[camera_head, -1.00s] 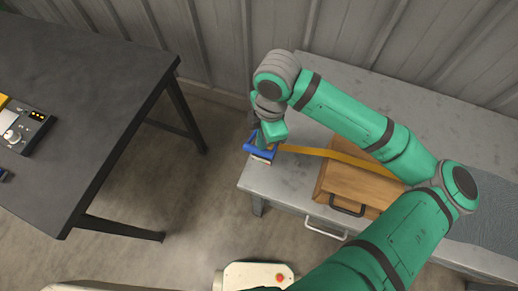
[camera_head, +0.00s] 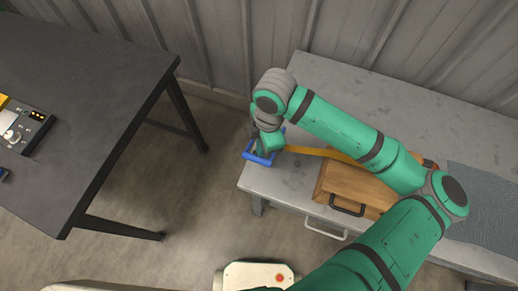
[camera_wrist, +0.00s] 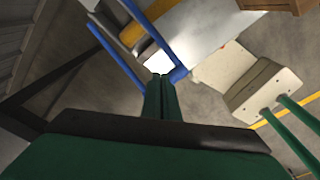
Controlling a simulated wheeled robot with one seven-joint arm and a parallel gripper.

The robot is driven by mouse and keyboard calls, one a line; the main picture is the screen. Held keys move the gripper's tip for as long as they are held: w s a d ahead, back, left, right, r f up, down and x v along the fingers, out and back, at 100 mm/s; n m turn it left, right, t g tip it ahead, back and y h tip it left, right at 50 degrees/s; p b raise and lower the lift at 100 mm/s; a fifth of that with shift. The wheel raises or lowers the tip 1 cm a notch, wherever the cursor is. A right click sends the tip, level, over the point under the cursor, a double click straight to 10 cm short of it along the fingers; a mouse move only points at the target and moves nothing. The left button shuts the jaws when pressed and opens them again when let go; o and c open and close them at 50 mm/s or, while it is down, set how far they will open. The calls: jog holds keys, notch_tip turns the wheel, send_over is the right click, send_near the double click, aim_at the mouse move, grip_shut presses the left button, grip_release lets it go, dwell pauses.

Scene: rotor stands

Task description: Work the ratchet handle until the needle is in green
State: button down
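The blue ratchet handle (camera_head: 260,157) is a U-shaped frame at the left end of the grey bench. An orange strap (camera_head: 325,152) runs from it over a wooden crate (camera_head: 345,185). My gripper (camera_head: 265,148) is at the handle, partly hidden by my wrist. In the wrist view, my green fingers (camera_wrist: 160,78) are close together at the crossbar of the handle (camera_wrist: 178,74) and look shut on it. The handle's two side arms run up and left. I can make out no needle or green zone in either view.
The grey bench (camera_head: 430,115) carries the crate and a dark textured mat (camera_head: 485,210). A drawer handle (camera_head: 325,229) sticks out at its front. A dark table (camera_head: 75,90) with a control box (camera_head: 25,125) stands left. Open floor lies between.

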jog(key=shift+f, duration=0.9)
jog(key=shift+w+d+r, duration=0.2)
jog(key=shift+d, duration=0.3)
jog(key=shift+w+d+r, duration=0.15)
jog(key=shift+w+d, duration=0.1)
jog(key=shift+d, duration=0.3)
jog(key=shift+w+d+r, duration=0.2)
jog(key=shift+d, duration=0.3)
jog(key=shift+d+r, duration=0.1)
jog(key=shift+d, duration=0.1)
notch_tip(320, 180, up, 11)
jog(key=shift+a+f, duration=0.2)
